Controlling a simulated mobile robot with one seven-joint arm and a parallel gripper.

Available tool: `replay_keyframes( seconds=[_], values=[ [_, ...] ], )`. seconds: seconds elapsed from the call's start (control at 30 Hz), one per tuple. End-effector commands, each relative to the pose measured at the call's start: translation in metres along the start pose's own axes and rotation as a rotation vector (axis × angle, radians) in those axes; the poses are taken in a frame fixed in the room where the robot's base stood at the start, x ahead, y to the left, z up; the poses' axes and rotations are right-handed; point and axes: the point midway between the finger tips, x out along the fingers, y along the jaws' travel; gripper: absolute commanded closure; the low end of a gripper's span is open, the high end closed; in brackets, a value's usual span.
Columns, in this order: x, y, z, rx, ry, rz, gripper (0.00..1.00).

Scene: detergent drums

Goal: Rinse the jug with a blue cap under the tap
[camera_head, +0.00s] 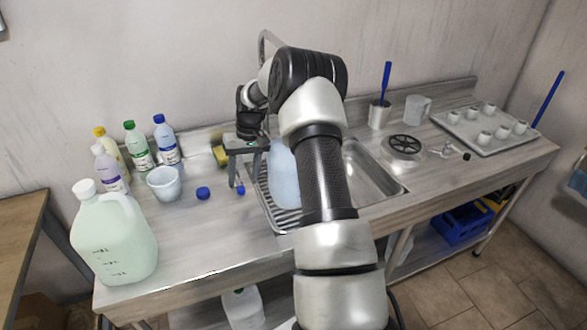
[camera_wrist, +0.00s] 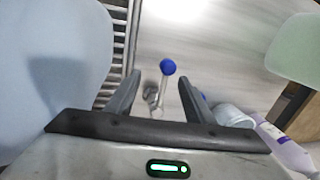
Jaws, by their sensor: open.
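A large pale blue jug (camera_head: 283,178) stands on the ribbed drainer by the sink, partly behind my arm; its top is hidden. A pale blue surface, likely this jug (camera_wrist: 50,60), fills the left of the wrist view. A loose blue cap (camera_head: 203,193) lies on the counter. My gripper (camera_head: 243,172) is open and points down left of the jug, holding nothing. A small metal lever with a blue knob (camera_head: 240,190) is below it; the knob (camera_wrist: 168,67) shows between the fingertips in the wrist view. The tap's curved spout (camera_head: 266,40) rises behind my arm.
A pale green jug with a white cap (camera_head: 115,235) stands front left. Several small bottles (camera_head: 139,148) and a white cup (camera_head: 164,184) stand behind it. The sink basin (camera_head: 368,175) is right of my arm.

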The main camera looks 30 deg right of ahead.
Motion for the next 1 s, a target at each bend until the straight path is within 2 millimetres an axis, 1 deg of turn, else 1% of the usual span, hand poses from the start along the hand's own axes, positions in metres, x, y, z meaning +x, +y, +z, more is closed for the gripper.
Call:
replay_keyframes(
  seconds=[0.1,0.6,0.7,1.0],
  values=[
    [-0.009,0.0,0.0,0.0,0.001,0.001,0.52],
    [-0.039,0.003,-0.001,0.001,0.001,0.0,0.52],
    [-0.042,0.003,-0.001,0.001,0.001,0.0,0.52],
    [-0.042,0.003,-0.001,0.001,0.0,0.0,0.52]
  ],
)
